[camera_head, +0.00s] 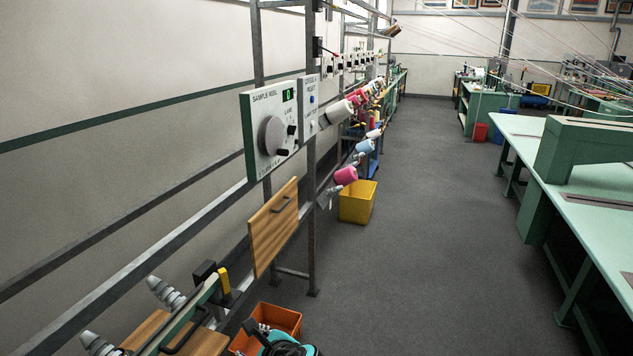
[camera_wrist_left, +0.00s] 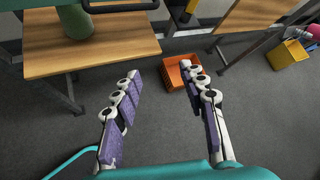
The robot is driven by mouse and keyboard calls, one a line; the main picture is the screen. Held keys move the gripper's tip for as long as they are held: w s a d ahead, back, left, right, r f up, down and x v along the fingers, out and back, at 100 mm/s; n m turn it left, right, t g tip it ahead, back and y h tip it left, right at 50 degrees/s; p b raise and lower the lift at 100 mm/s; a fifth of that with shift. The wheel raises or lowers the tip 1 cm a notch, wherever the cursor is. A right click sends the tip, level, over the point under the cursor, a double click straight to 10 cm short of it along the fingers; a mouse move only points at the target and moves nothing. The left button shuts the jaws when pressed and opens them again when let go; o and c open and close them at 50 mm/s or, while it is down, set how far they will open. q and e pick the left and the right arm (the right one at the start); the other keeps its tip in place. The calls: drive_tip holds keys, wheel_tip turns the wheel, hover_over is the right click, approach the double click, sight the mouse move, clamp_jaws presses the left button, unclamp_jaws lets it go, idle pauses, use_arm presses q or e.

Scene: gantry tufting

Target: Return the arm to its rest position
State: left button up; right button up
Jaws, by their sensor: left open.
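My left gripper (camera_wrist_left: 160,75) shows in the left wrist view with its two jointed, purple-padded fingers spread apart. Nothing is between them. It hangs above the grey floor, beside a wooden shelf (camera_wrist_left: 110,58), and its right finger partly overlaps an orange bin (camera_wrist_left: 174,72) beyond it. In the head view, a teal and black part of my arm (camera_head: 284,343) shows at the bottom edge, in front of the orange bin (camera_head: 290,317). My fingers cannot be made out there. My right gripper is in neither view.
A metal rack with a control panel (camera_head: 262,125) and a hinged-looking wooden board (camera_head: 273,228) runs along the left. A yellow bin (camera_head: 357,205) stands on the floor beside it. A pale green table (camera_head: 590,200) stands at right. The grey aisle (camera_head: 430,230) between is clear.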

use_arm(q)
drive_tip(key=s+a+f+n+h, duration=0.1)
drive_tip(key=s+a+n+h, duration=0.1)
drive_tip(key=s+n, duration=0.4)
drive_tip(key=s+a+f+n+g+h, duration=0.1)
drive_tip(key=s+n+h, duration=0.4)
drive_tip(key=n, duration=1.1)
drive_tip(key=shift+s+a+f, duration=0.6)
drive_tip(key=shift+s, duration=0.15)
